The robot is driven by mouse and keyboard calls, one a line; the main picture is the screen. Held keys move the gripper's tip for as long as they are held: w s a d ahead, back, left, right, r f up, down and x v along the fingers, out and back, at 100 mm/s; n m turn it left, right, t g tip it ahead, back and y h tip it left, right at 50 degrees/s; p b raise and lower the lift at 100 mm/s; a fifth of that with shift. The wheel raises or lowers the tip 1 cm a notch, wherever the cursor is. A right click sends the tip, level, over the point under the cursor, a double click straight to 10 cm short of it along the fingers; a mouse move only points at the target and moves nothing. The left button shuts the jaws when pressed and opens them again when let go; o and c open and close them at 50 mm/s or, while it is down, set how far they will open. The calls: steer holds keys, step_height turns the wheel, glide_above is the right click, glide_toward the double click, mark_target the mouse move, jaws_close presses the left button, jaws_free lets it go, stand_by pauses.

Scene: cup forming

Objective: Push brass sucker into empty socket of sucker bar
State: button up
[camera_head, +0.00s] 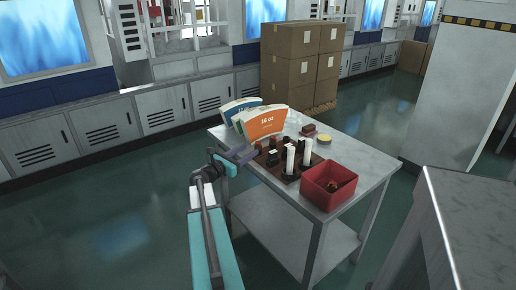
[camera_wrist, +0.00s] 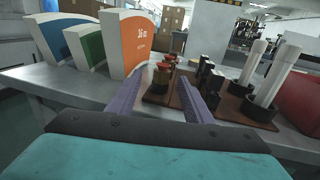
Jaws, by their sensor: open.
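My gripper (camera_head: 243,155) is open at the left edge of the steel table. In the wrist view its two purple fingers (camera_wrist: 162,77) point forward, and I see nothing held between them. A small brass piece with a red part (camera_wrist: 160,72) stands on a brown board (camera_wrist: 157,97), beyond the fingers and in line with the gap. It is too small to tell for certain whether this is the brass sucker. Black upright parts (camera_wrist: 206,76) stand on the board to the right. I cannot make out the sucker bar's empty socket in either view.
Cup blanks, one orange (camera_head: 264,123), stand at the table's back left. Two white cylinders (camera_head: 290,160) rise from the board's right side. A red bin (camera_head: 327,185) stands at the front right. A yellow round item (camera_head: 324,138) lies behind. The table's right corner (camera_head: 372,165) is bare.

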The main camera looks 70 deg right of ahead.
mark_target(256, 147)
steer(key=shift+s+x, duration=0.2)
steer(key=shift+x, duration=2.4)
steer(key=shift+a, duration=0.1)
steer(key=c, duration=1.1)
